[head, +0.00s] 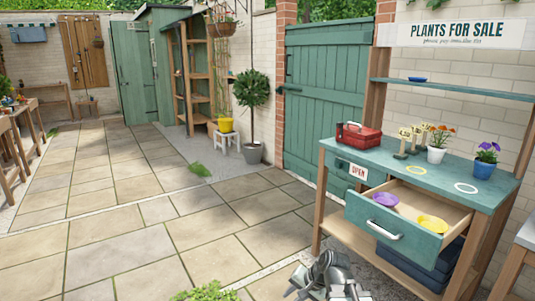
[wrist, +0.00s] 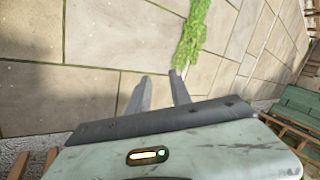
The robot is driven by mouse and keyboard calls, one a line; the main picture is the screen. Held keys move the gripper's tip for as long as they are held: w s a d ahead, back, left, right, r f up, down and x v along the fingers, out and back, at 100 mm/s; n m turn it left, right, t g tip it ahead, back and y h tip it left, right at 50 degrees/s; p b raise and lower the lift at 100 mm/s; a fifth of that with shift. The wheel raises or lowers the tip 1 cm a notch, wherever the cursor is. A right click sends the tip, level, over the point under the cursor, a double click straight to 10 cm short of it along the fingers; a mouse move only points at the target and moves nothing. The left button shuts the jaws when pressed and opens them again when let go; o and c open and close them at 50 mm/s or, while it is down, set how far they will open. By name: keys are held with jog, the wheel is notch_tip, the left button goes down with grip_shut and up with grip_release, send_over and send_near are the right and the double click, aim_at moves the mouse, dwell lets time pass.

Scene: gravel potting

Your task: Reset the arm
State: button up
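My gripper (wrist: 159,77) shows in the wrist view with its two grey fingers apart and nothing between them. Stone paving lies beyond the fingertips. In the head view my grey arm is folded low at the bottom edge, in front of the green bench; the fingers are hard to make out there.
The green bench (head: 412,163) has its drawer (head: 395,231) pulled out, with a purple dish (head: 384,199) and a yellow dish (head: 432,224) inside. A red toolbox (head: 358,136) and flower pots stand on top. Open paving (head: 130,220) lies to the left.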

jog(key=s+d+f+n+g+h, duration=0.3)
jog(key=s+d+n+h, duration=0.2)
jog(key=s+d, duration=0.35)
notch_tip(320, 180, up, 27)
jog(key=p, duration=2.6)
jog(key=shift+w+f+n+g+p, duration=0.2)
jog(key=shift+w+n+g+p, duration=0.1)
jog(key=shift+p, duration=0.1)
jog(key=shift+a, duration=0.1)
